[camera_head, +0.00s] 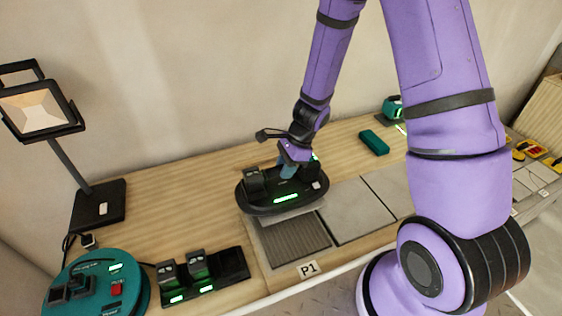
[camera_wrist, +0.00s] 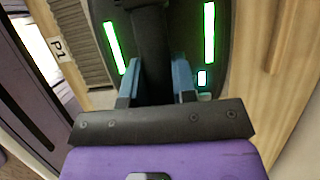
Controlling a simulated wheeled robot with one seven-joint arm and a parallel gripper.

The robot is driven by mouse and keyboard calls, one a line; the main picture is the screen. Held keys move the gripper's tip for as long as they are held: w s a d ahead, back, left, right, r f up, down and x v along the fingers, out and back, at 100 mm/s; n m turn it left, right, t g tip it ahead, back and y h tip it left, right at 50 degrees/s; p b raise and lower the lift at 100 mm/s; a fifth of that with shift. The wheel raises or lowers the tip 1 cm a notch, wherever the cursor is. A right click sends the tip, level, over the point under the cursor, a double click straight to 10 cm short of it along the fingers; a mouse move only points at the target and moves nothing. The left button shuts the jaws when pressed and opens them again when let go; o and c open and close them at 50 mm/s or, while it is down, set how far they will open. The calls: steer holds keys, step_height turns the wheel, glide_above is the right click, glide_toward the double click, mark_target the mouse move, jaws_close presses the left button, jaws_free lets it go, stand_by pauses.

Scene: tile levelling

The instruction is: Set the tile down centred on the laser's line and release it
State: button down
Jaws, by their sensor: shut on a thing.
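My gripper (camera_head: 287,171) is shut on the black handle of an oval lifter (camera_head: 262,206) with lit green strips. In the wrist view, the blue fingers of my gripper (camera_wrist: 157,82) stand either side of that handle on the lifter (camera_wrist: 190,20). A pale tile edge (camera_head: 297,214) shows under the lifter; the rest of the tile is hidden. The lifter is over the back of the ribbed grey bed (camera_head: 293,241) by the P1 label (camera_head: 308,269). I cannot tell whether the tile touches the bed.
Pale laid tiles (camera_head: 354,210) lie right of the bed. A teal block (camera_head: 374,142) lies behind them. A lamp (camera_head: 100,203), a round teal unit (camera_head: 130,290) and a black battery rack (camera_head: 233,264) stand at left. The bench is clear behind the rack.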

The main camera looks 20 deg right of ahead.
steer(key=shift+s+r, duration=0.2)
steer(key=shift+r, duration=3.35)
